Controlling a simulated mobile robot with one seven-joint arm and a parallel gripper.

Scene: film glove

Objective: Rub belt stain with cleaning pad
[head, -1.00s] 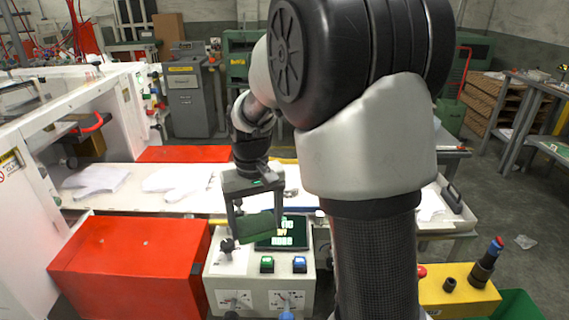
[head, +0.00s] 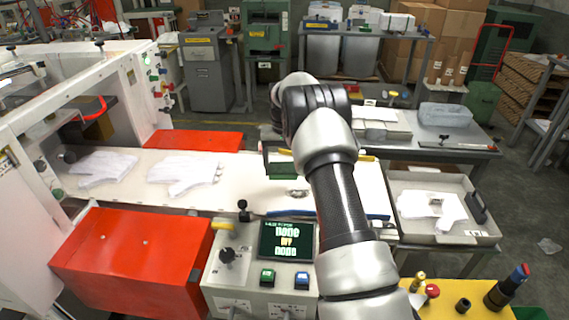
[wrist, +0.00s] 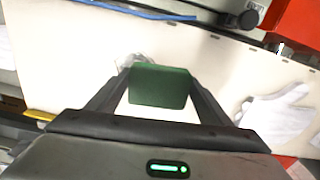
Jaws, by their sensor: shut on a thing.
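My gripper (wrist: 160,76) is shut on a green cleaning pad (wrist: 160,90), which spans the space between its two fingers. In the head view the pad (head: 282,169) hangs over the white belt (head: 228,180). A grey smudged stain (head: 297,192) lies on the belt just nearer to the camera than the pad and slightly right of it. In the wrist view a grey edge of the stain (wrist: 136,60) shows just past the pad, which hides part of it. The pad appears above the belt; contact cannot be made out.
White gloves (head: 183,173) lie on the belt to the left. A control box with a screen (head: 287,240) and a red box (head: 130,252) stand at the near side. A tray with a white glove (head: 432,208) is at the right. A blue strip (head: 290,213) runs along the belt's near edge.

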